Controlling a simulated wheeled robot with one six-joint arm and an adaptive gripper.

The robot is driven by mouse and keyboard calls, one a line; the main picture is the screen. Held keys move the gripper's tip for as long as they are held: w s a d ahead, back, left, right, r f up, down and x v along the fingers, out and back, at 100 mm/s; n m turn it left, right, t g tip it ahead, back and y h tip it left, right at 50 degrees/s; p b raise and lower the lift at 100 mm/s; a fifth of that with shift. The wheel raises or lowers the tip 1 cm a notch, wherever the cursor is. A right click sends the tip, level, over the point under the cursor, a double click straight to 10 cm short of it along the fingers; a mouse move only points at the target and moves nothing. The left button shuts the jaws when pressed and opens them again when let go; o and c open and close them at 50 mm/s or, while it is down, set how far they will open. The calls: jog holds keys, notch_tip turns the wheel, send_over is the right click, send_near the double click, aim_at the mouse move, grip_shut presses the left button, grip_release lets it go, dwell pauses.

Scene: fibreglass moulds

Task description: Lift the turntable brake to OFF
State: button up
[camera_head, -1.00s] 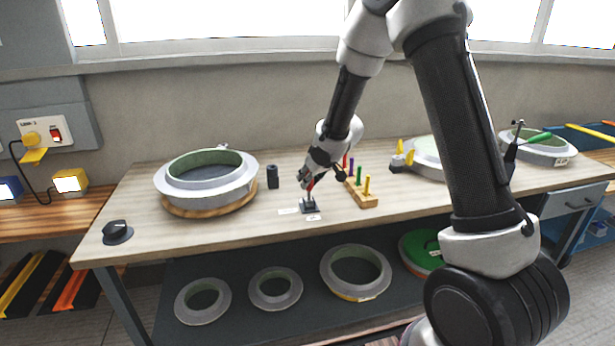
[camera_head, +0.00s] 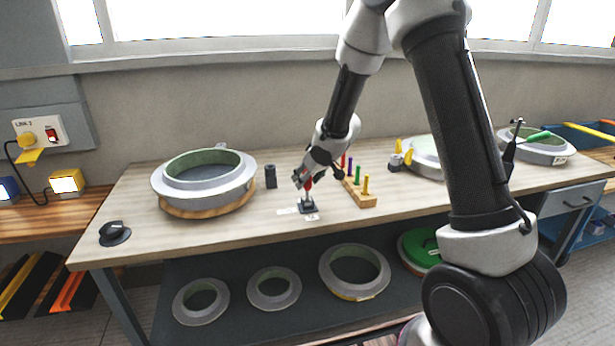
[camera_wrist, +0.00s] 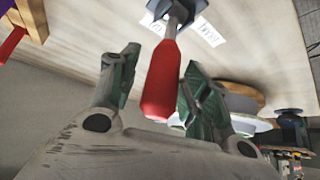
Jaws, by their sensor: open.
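The brake lever has a red handle (camera_wrist: 162,80) on a small dark base (camera_head: 307,208) on the workbench, with white labels beside it. In the wrist view the red handle lies between the two open fingers of my gripper (camera_wrist: 158,88), with a visible gap on the left side and a smaller one on the right. In the head view my gripper (camera_head: 304,181) is right at the lever, just above the base, and hides part of the handle. The turntable (camera_head: 205,211) is a wooden disc to the left, carrying a round grey mould (camera_head: 170,187) with a green inside.
A wooden rack (camera_head: 362,200) with coloured pegs stands close to the right of my gripper. A dark cylinder (camera_head: 270,176) stands behind left. A black object (camera_head: 114,233) sits at the bench's front left. More moulds (camera_head: 428,152) stand at right. The bench front middle is clear.

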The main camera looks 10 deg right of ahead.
jog(key=v, duration=1.2)
jog(key=s+d+g+h, duration=0.1)
jog(key=s+d+h, duration=0.4)
jog(key=d, duration=0.8)
jog(key=s+d+r+m+g+h, duration=0.1)
jog(key=s+d+r, duration=0.1)
jog(key=s, duration=0.3)
jog(key=s+d+r+m+g, duration=0.1)
jog(key=s+d, duration=0.2)
jog(key=s, duration=0.3)
jog(key=s+a+r+m+y, duration=0.1)
jog(key=s+a+r, duration=0.2)
jog(key=s, duration=0.5)
jog(key=s+a+r+m+y, duration=0.1)
jog(key=s+r, duration=0.3)
jog(key=s, duration=0.5)
jog(key=shift+a+r+t+y, duration=0.4)
jog(key=shift+a+y, duration=0.2)
jog(key=shift+a, duration=0.25)
